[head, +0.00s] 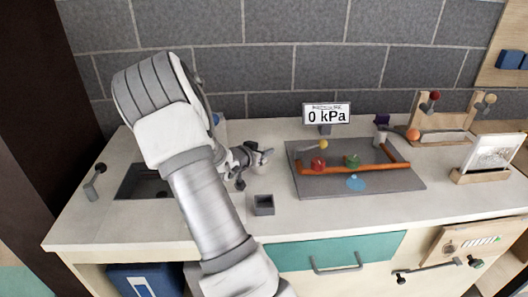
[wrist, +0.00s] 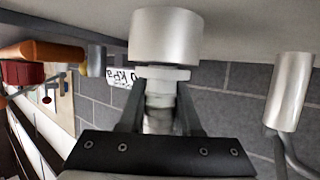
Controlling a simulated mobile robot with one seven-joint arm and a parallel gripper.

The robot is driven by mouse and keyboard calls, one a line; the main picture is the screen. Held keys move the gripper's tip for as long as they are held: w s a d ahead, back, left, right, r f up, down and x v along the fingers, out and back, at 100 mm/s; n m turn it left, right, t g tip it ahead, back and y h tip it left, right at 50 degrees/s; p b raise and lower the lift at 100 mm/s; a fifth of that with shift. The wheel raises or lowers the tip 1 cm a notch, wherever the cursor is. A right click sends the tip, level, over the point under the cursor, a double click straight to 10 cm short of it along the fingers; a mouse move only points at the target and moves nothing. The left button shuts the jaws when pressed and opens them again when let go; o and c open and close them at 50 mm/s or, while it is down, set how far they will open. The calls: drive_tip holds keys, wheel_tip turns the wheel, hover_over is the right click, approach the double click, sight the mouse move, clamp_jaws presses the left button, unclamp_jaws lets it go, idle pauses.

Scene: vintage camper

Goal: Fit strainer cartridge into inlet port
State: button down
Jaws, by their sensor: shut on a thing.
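My gripper (wrist: 158,118) is shut on the narrow neck of a pale metal cylinder with a wide round head, which looks like the strainer cartridge (wrist: 166,38). In the head view my gripper (head: 254,158) is above the counter, left of the grey plumbing board (head: 345,188), and the held part is small and hard to make out. An orange pipe (head: 350,170) with red and green valve parts runs over the board. A grey upright cylinder (head: 381,138) stands at its back right; I cannot tell whether this is the inlet port. The pipe also shows in the wrist view (wrist: 55,51).
A small dark open box (head: 264,205) stands on the counter just in front of my gripper. A sink (head: 143,182) lies left, partly behind my arm. A "0 kPa" display (head: 326,114) stands behind the board. A wooden hook rack (head: 445,115) and card holder (head: 486,172) are right.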

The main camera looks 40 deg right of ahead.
drive_tip(key=shift+f, duration=0.1)
drive_tip(key=c, duration=0.6)
unclamp_jaws()
